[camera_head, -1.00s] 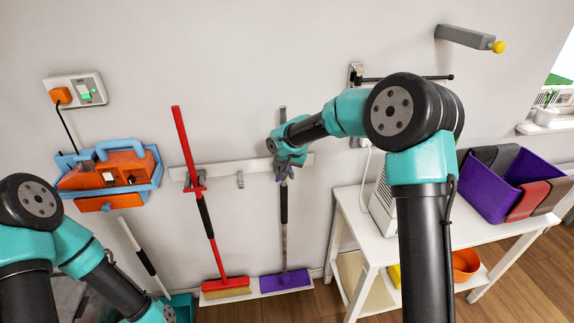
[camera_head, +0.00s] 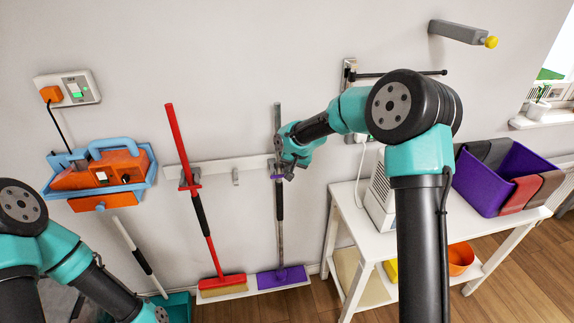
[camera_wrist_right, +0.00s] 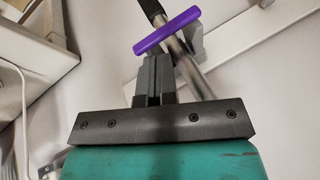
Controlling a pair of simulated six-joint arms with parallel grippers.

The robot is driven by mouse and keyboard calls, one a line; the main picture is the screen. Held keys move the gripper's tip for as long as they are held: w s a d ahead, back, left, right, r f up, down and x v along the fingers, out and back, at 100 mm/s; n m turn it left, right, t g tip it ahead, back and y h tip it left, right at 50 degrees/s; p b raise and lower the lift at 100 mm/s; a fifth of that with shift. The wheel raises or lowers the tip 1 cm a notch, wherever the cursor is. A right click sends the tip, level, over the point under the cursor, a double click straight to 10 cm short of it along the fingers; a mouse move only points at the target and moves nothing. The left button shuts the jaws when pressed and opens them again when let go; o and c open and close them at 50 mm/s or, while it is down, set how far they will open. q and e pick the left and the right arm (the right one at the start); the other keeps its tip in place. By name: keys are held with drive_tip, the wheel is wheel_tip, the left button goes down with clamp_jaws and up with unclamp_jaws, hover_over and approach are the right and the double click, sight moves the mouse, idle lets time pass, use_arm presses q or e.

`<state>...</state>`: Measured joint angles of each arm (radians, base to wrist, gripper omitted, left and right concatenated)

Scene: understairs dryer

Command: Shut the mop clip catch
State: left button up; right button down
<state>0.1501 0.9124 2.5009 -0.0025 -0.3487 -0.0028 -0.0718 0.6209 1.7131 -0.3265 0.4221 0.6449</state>
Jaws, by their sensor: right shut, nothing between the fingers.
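The purple mop's grey pole (camera_head: 280,235) stands upright against the wall at the white rail, its purple head (camera_head: 283,277) low down. The mop clip's purple catch (camera_wrist_right: 168,31) is a bar lying across the pole in the right wrist view. It shows only as a small purple spot in the head view (camera_head: 276,177). I cannot tell whether it is latched. My right gripper (camera_head: 289,174) is just right of the pole by the clip, its fingers shut and empty. In the wrist view its fingertips (camera_wrist_right: 153,62) are close below the bar; contact is unclear. My left gripper is out of view.
A white table (camera_head: 345,210) with a purple bin (camera_head: 500,180) stands to the right. An orange and blue caddy (camera_head: 105,172) is at left.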

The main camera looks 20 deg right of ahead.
drive_tip(key=shift+w+a+f, duration=0.1)
drive_tip(key=shift+a+f, duration=0.2)
drive_tip(key=shift+a, duration=0.45)
drive_tip(key=shift+r, duration=0.1)
drive_tip(key=s+d+r, duration=0.4)
drive_tip(key=d+r, duration=0.3)
drive_tip(key=r, duration=0.1)
drive_tip(key=shift+s+d+r, duration=0.25)
drive_tip(key=shift+s+d, duration=0.05)
idle(0.5)
